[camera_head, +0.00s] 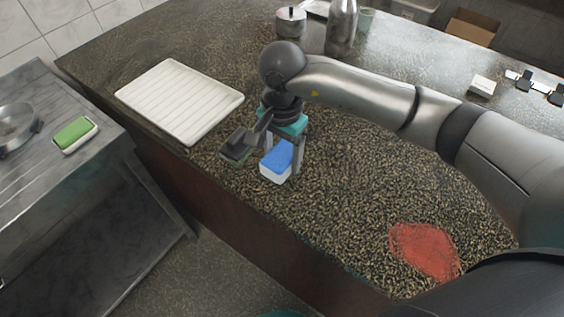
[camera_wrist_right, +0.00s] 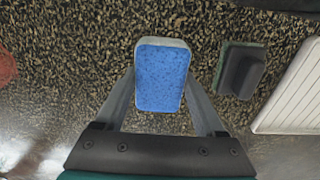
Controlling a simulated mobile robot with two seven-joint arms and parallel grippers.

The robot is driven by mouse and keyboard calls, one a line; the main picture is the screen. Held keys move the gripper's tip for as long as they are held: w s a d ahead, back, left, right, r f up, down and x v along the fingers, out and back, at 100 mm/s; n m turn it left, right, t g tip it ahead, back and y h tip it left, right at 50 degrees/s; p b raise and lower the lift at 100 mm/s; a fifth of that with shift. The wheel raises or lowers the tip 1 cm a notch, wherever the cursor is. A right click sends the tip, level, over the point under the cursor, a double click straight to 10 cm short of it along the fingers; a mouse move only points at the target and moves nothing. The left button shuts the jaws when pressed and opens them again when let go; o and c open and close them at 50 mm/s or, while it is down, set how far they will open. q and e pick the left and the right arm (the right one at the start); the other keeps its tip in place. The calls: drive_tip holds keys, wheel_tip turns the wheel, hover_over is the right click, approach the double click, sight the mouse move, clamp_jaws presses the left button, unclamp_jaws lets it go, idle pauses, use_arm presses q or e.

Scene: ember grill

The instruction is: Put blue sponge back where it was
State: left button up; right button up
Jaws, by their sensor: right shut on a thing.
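The blue sponge (camera_head: 277,160), blue on top with a white lower layer, is at the counter's front edge in the head view. My right gripper (camera_head: 283,153) comes down from above and is shut on it. In the right wrist view the sponge (camera_wrist_right: 161,75) sits between the two fingers of the gripper (camera_wrist_right: 160,98), which touch its sides. I cannot tell whether its underside rests on the counter or is slightly above it. My left gripper is not in view.
A dark scrubber (camera_head: 236,147) lies just left of the sponge. A white ribbed tray (camera_head: 180,100) is farther left. A green sponge (camera_head: 74,132) sits on the steel unit. A red patch (camera_head: 425,250) is at right front. A pot (camera_head: 291,21) and bottle (camera_head: 341,30) stand behind.

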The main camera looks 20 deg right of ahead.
sight(282, 164)
wheel_tip(282, 164, down, 3)
drive_tip(key=shift+f, duration=0.2)
drive_tip(key=o, duration=1.2)
drive_tip(key=shift+c, duration=0.2)
drive_tip(key=shift+r, duration=0.1)
wheel_tip(282, 164, up, 12)
